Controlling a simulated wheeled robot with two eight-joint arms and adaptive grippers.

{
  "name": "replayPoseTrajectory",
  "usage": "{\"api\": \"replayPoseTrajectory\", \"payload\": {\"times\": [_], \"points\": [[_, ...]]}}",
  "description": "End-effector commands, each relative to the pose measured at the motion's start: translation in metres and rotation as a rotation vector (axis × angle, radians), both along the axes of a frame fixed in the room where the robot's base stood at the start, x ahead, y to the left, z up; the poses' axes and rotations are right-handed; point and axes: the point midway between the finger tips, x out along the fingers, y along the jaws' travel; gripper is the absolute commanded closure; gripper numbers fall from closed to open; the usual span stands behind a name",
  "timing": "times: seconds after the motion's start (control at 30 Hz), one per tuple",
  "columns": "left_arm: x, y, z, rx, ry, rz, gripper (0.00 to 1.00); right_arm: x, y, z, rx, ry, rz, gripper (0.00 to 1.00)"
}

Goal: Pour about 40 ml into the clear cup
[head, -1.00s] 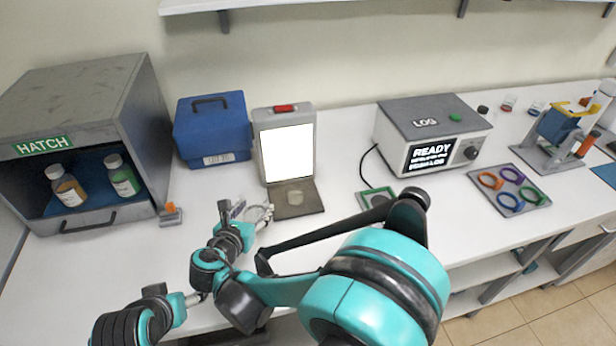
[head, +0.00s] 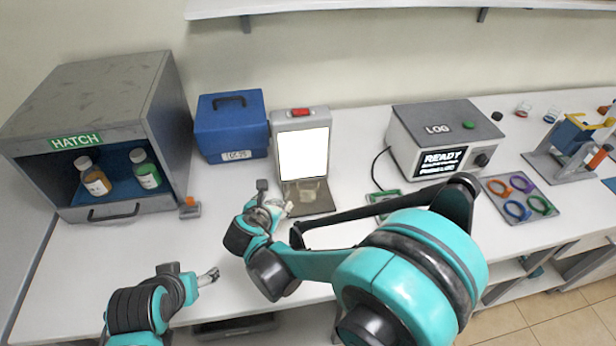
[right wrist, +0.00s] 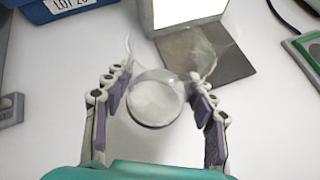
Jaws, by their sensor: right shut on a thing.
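A clear cup (head: 309,192) stands on the dark base of the lit white panel. It also shows faintly in the right wrist view (right wrist: 203,62), partly behind the held vessel. My right gripper (head: 284,208) is just left of that base. In the right wrist view my right gripper (right wrist: 160,98) is shut on a clear round vessel (right wrist: 155,100), seen from above; its contents are hard to make out. In the head view my arm mostly hides this vessel. My left gripper (head: 210,276) is over the table's front left part; its opening is too small to tell.
The lit panel (head: 303,152) stands behind the cup. A hatch cabinet (head: 100,130) with two bottles is at left, a blue box (head: 232,128) beside it. A LOG device (head: 440,140) reading READY and a tray of coloured rings (head: 518,198) are at right.

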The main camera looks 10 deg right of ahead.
Motion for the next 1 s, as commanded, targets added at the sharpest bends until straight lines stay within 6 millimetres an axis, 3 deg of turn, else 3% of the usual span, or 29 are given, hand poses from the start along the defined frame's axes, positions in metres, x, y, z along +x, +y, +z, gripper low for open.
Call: {"api": "replayPoseTrajectory", "payload": {"times": [0.1,0.53,1.0], "points": [[0.0,0.0,0.016,0.0,0.0,0.0,0.28,0.003,-0.006,0.006,0.068,0.034,-0.003,0.78],[0.0,0.0,0.048,0.0,0.0,0.0,0.28,0.013,-0.026,0.006,0.316,0.162,-0.005,0.78],[0.0,0.0,0.084,0.0,0.0,0.0,0.28,0.015,-0.028,0.023,0.564,0.293,-0.002,0.78]]}}
